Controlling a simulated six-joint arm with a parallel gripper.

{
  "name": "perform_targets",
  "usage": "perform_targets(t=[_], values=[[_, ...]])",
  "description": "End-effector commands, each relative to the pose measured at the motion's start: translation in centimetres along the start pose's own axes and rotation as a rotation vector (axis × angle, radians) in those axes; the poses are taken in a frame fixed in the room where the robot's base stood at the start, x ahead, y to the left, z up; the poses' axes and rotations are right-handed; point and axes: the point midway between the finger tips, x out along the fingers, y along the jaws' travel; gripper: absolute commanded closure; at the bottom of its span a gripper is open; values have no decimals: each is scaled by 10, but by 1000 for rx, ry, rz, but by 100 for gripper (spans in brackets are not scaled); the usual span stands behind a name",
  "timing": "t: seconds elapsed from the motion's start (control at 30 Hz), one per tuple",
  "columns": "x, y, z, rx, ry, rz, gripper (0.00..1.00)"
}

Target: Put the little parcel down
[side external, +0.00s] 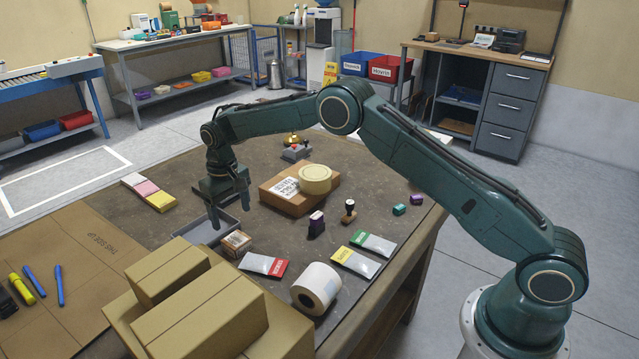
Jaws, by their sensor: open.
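The little parcel (237,243), a small brown box with a pale label on top, rests at the right end of a shallow grey tray (203,233). I cannot tell whether it sits inside the tray or against its edge, as the big cartons partly hide the tray's front. My gripper (230,209) points down with its fingers apart and nothing between them. It is above and behind the little parcel in the side external view, over the tray's far side, and looks clear of the parcel.
Large cartons (209,318) stand close in front of the tray. A flat brown box (287,204) with a tape roll (315,179) on it lies to the right. Pouches, a white roll (315,288) and stamps lie nearby. Bare table shows left of the tray.

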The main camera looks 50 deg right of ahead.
Motion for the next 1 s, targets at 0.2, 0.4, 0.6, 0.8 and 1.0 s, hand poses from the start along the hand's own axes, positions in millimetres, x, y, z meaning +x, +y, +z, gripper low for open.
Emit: perform_targets(t=[0.2,0.4,0.6,0.8,1.0], values=[[-22,0,0,0,2,0,26],[-27,0,0,0,0,0,26],[-27,0,0,0,0,0,26],[-27,0,0,0,0,0,26],[-32,1,1,0,6,-1,26]])
